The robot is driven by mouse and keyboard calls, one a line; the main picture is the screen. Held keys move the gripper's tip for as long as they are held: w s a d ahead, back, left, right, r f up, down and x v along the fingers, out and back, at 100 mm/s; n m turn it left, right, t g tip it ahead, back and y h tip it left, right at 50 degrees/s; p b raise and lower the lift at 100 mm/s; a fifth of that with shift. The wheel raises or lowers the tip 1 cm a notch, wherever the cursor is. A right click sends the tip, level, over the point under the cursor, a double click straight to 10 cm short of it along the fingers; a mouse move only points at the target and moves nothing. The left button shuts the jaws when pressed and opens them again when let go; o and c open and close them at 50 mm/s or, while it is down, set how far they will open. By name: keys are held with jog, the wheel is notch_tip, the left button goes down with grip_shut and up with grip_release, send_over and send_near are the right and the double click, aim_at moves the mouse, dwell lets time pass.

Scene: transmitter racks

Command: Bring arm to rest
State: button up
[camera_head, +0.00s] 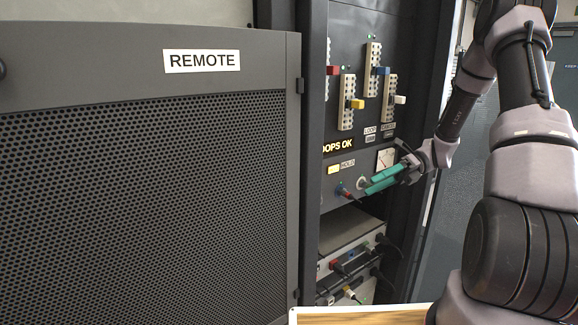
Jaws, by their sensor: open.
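My gripper (378,180) has teal fingers and is open. It is in front of the lower part of the rack panel (338,122), close to the HOLD label and a small switch (341,190). I cannot tell whether a finger touches the panel. My arm reaches in from the right side of the picture, bent at the elbow, with the forearm angled down to the gripper. Nothing shows between the fingers.
A grey perforated door marked REMOTE (150,190) fills the left side. A wooden-topped surface (365,317) lies at the bottom edge.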

jog(key=s+r+n+t+h, duration=0.6)
jog(key=s+r+n, duration=0.1)
jog(key=r+n, duration=0.3)
jog(key=s+d+r+n+t+h, duration=0.1)
jog(key=s+r+n+t+h, duration=0.5)
jog(key=r+n, duration=0.5)
jog(key=shift+s+d+r+t, duration=0.3)
jog(key=shift+s+r+t, duration=0.3)
jog(key=shift+s, duration=0.35)
jog(key=shift+c, duration=0.3)
